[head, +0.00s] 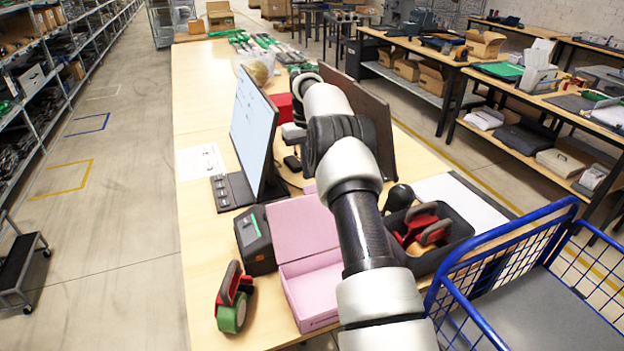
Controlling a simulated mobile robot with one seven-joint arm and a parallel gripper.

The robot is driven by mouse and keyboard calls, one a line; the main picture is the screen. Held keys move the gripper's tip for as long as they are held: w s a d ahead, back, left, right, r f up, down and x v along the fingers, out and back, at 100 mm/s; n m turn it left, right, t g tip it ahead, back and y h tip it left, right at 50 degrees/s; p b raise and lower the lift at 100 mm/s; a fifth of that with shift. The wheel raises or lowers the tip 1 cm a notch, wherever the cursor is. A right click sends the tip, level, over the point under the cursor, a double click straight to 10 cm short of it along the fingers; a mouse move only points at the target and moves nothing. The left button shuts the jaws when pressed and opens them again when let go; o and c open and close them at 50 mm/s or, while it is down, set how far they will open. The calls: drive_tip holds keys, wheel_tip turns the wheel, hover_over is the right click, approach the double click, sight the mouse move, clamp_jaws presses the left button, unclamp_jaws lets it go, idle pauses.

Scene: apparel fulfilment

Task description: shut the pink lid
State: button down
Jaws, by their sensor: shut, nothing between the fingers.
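The pink box (316,287) sits at the near end of the long wooden table, and its inside shows. Its pink lid (301,229) stands open, raised at the far side of the box. My arm crosses the picture in front of the right part of the box and lid and hides their right edges. The arm reaches past the box toward the monitor. My gripper's fingers cannot be made out; they are hidden behind the arm. I see nothing touching the lid on its visible part.
A black label printer (256,240) stands left of the lid. A red and green tape dispenser (232,300) lies left of the box. A monitor (252,130) stands beyond. A black tray (436,262) and a blue wire cart (500,262) are at right.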

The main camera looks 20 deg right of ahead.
drive_tip(key=s, duration=0.3)
drive_tip(key=shift+s+r, duration=0.35)
drive_tip(key=shift+r, duration=0.05)
drive_tip(key=shift+s+b, duration=0.15)
drive_tip(key=shift+b, duration=0.45)
